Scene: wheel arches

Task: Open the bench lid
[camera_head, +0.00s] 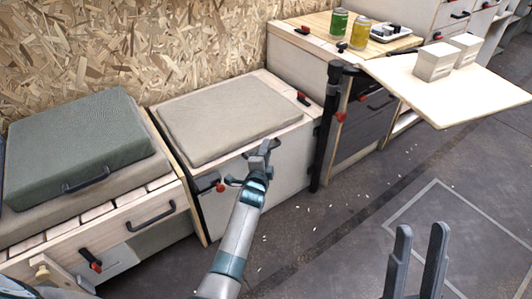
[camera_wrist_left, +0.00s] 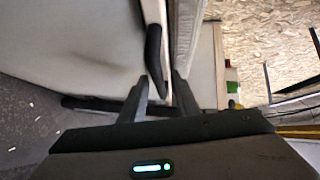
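The bench (camera_head: 265,185) stands mid-picture in the head view, with a beige cushion on its lid (camera_head: 230,112). The lid looks down, lying flat. My left gripper (camera_head: 264,146) is at the lid's front edge. In the left wrist view its two fingers (camera_wrist_left: 161,88) stand apart, with a black handle (camera_wrist_left: 153,58) and a pale panel edge between their tips. I cannot tell whether the fingers touch the handle. My right gripper (camera_head: 422,232) is open and empty over the floor at lower right.
A green case (camera_head: 80,140) lies on the left bench. A black post (camera_head: 327,130) stands at the bench's right end.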

